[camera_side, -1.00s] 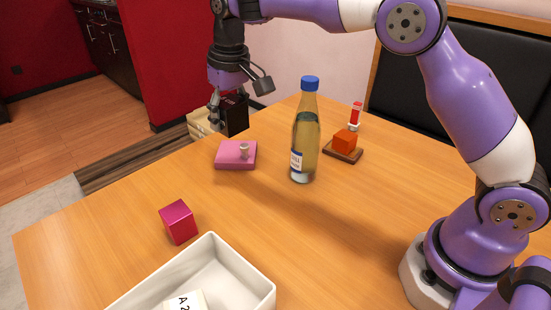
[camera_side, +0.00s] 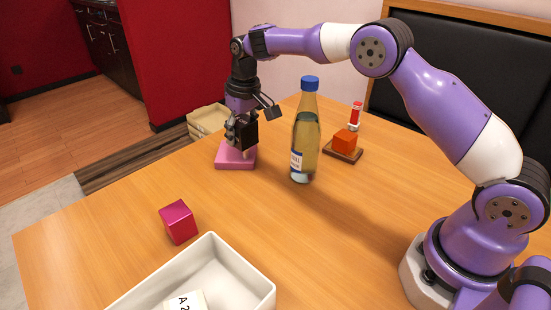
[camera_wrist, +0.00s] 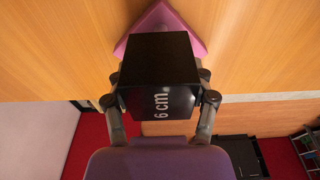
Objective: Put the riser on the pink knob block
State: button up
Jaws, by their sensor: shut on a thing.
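The riser is a black block (camera_side: 238,136) marked "6 cm", and it also shows large in the wrist view (camera_wrist: 158,60). My gripper (camera_side: 243,122) is shut on it, with one finger on each side in the wrist view (camera_wrist: 160,99). The pink knob block (camera_side: 234,162) is a flat pink slab lying on the table. The riser is over it in the side view; I cannot tell whether they touch. The slab's knob is mostly hidden. In the wrist view, part of the pink slab (camera_wrist: 193,33) shows behind the riser.
A bottle with a blue cap (camera_side: 306,140) stands close to the right. Behind it are an orange block on a brown base (camera_side: 345,142) and a small red-and-white item (camera_side: 355,115). A magenta cube (camera_side: 178,221) and a white tray (camera_side: 255,285) are nearer the front.

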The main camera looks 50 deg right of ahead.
aim_at(247, 123)
jog(key=shift+f, duration=0.1)
jog(key=o, duration=1.4)
jog(key=shift+o, duration=0.2)
jog(key=r, duration=0.4)
jog(key=s+r, duration=0.1)
jog(key=r, duration=0.7)
jog(key=shift+s, duration=0.4)
jog(key=s+d+r+t, duration=0.15)
jog(key=s+r, duration=0.45)
jog(key=s, duration=0.6)
jog(key=s+f+t, duration=0.2)
jog(key=s+f, duration=0.5)
jog(key=s, duration=0.6)
